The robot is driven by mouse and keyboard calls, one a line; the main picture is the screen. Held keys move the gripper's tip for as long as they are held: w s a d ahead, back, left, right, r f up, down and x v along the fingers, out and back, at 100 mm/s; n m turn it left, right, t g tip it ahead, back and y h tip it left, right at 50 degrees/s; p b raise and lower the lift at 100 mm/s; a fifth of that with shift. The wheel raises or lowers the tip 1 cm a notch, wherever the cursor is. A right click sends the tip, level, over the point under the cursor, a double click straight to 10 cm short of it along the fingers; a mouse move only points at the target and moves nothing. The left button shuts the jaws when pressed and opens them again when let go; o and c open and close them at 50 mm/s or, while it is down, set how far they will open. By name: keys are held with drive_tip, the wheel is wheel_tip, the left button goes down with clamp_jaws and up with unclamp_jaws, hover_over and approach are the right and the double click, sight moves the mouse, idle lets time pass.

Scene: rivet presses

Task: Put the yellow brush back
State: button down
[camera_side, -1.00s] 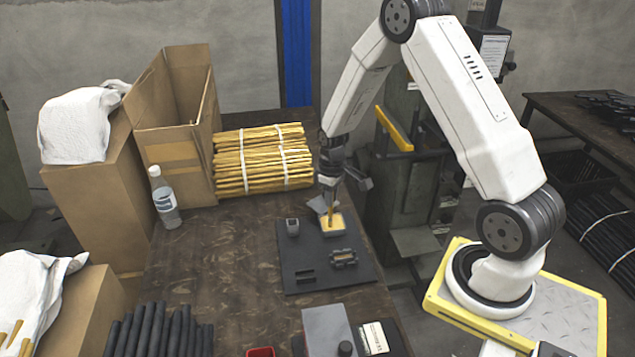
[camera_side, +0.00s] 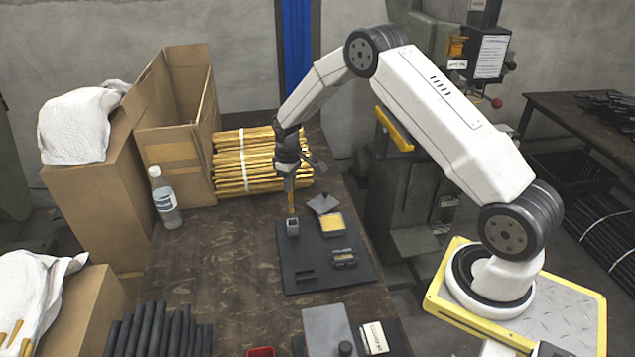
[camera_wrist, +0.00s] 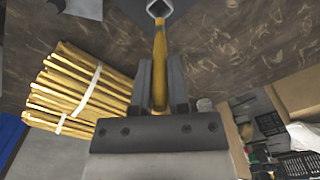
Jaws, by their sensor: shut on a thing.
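My gripper (camera_side: 290,180) is shut on the yellow brush (camera_side: 291,200), which hangs upright below the fingers. The brush also shows between the fingers in the wrist view (camera_wrist: 159,55). Its lower end is at the mouth of a small grey square holder (camera_side: 292,228) on the dark board (camera_side: 318,278). In the wrist view the tip meets the holder's opening (camera_wrist: 158,8); how deep it goes in, I cannot tell. A yellow-topped pad or tin (camera_side: 332,224) sits on the board to the right of the holder, with a grey lid-like plate (camera_side: 323,203) beside it.
A dark clamp-like part (camera_side: 344,258) lies on the board. A tied bundle of yellow sticks (camera_side: 262,160) lies behind my gripper. A water bottle (camera_side: 165,198) and an open cardboard box (camera_side: 172,110) stand at left. The table (camera_side: 205,270) left of the board is clear.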

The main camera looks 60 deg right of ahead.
sight(291, 203)
drive_tip(key=shift+f, duration=4)
drive_tip(key=shift+f, duration=0.15)
drive_tip(key=c, duration=0.6)
unclamp_jaws()
drive_tip(key=shift+r, duration=6.15)
